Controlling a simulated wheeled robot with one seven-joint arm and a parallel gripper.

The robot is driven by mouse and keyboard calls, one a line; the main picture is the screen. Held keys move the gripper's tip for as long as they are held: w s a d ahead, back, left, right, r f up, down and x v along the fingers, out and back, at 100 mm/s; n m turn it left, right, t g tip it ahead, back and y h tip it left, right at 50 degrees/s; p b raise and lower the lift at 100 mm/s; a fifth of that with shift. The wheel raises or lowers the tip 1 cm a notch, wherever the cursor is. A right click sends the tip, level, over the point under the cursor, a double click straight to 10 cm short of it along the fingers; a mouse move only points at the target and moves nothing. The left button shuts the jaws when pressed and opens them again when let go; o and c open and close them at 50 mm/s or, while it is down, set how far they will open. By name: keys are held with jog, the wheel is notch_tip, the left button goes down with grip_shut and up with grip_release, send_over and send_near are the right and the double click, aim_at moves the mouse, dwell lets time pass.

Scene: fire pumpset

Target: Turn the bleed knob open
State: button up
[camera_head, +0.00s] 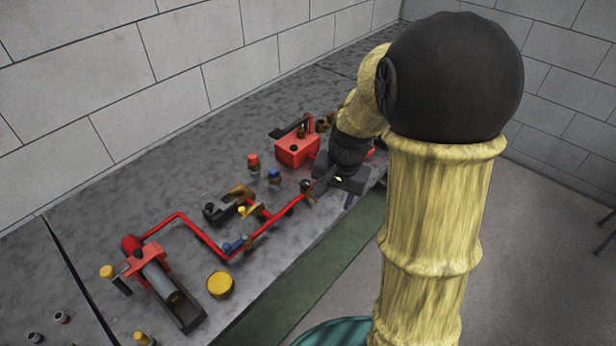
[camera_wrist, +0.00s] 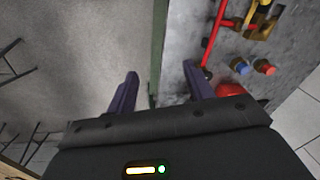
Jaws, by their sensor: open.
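My gripper (camera_head: 345,188) is over the front edge of the bench, near the right end of the red pipe. In the wrist view its two purple fingers (camera_wrist: 161,82) are spread with nothing between them. The red pipe (camera_head: 281,217) ends at a small dark round fitting (camera_head: 306,186); the fitting also shows beside the right finger in the wrist view (camera_wrist: 207,74). It may be the bleed knob, but I cannot tell. A yellow valve part (camera_head: 252,210) sits on the pipework. Part of the bench behind my gripper is hidden by my arm.
A red box (camera_head: 297,148), a red-capped piece (camera_head: 253,162) and a blue-capped piece (camera_head: 274,176) stand near the fitting. A yellow round can (camera_head: 220,284) and a red pump unit (camera_head: 148,262) are at the left. A green strip (camera_head: 310,268) runs along the bench front.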

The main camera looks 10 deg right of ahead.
aim_at(305, 183)
jog(key=w+d+m+y+p, duration=0.1)
jog(key=w+d+m+y, duration=0.1)
jog(key=w+m, duration=0.4)
jog(key=w+d+r+m+y+p, duration=0.1)
jog(key=w+d+m, duration=0.2)
jog(key=w, duration=1)
jog(key=m, duration=0.3)
jog(key=shift+r+m+g+y, duration=0.3)
jog(key=shift+m+y, duration=0.1)
jog(key=p+x, duration=0.3)
jog(key=x, duration=1.4)
jog(key=shift+s+f+p, duration=0.15)
jog(key=shift+f+p, duration=0.1)
jog(key=shift+p, duration=0.1)
jog(key=shift+c, duration=0.2)
jog(key=c, duration=0.9)
